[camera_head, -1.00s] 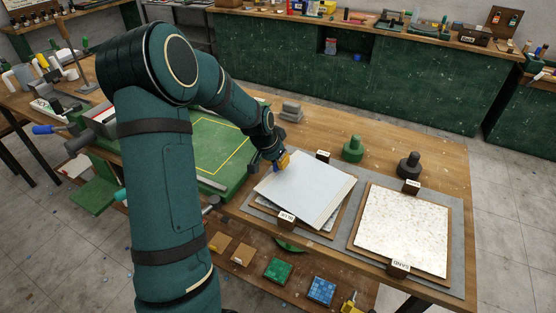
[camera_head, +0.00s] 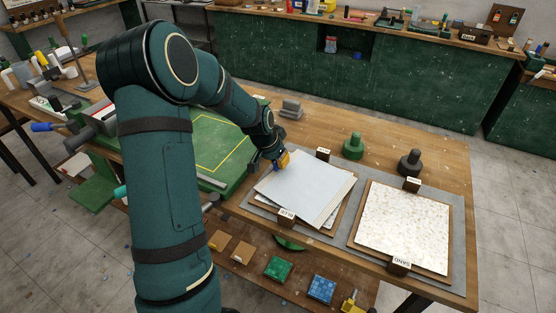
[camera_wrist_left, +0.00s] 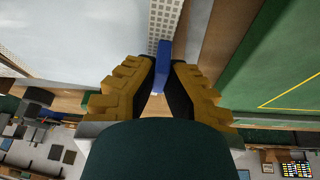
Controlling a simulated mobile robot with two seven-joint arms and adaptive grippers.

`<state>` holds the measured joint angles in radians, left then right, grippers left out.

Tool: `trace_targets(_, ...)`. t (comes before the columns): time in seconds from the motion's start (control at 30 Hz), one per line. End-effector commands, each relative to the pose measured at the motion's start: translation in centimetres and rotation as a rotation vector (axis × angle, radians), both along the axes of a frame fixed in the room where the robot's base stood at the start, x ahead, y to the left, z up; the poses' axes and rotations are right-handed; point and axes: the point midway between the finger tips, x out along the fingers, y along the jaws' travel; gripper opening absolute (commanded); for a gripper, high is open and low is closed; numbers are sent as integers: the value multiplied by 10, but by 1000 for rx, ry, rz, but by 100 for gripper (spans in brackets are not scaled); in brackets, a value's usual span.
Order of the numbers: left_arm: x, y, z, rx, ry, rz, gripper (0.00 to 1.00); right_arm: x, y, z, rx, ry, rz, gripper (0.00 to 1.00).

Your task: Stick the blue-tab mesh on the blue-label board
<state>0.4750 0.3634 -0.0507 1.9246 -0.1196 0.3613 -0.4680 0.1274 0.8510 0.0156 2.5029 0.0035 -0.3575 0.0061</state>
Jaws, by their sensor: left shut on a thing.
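My left gripper (camera_head: 281,162) is shut on the blue tab of the mesh sheet. In the left wrist view the blue tab (camera_wrist_left: 164,62) sits between the yellow fingers, with white mesh (camera_wrist_left: 163,20) beside it. The pale blue-grey sheet (camera_head: 303,187) lies slightly turned over the board marked BLUE (camera_head: 286,216), covering most of it. The sheet's corner at the gripper is at the upper left of that board. Whether the sheet touches the board all over, I cannot tell. My right gripper is not in view.
A board marked SAND (camera_head: 402,264) with a speckled cream sheet (camera_head: 403,226) lies to the right. A green knob-handled tool (camera_head: 353,146) and a dark one (camera_head: 409,163) stand behind. A green cutting mat (camera_head: 222,150) is to the left.

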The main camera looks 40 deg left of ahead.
Motion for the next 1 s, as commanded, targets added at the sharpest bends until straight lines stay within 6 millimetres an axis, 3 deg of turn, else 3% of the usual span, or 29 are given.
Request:
trace_targets(0.1,0,0,0,0,0,0,0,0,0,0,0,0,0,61)
trace_targets(0.13,0,0,0,0,0,0,20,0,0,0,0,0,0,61)
trace_targets(0.2,0,0,0,0,0,0,39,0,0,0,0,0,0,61)
trace_targets(0.63,-3,1,9,1,-2,0,39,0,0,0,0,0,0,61)
trace_targets(1.0,-30,3,74,2,-5,1,39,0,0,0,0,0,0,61)
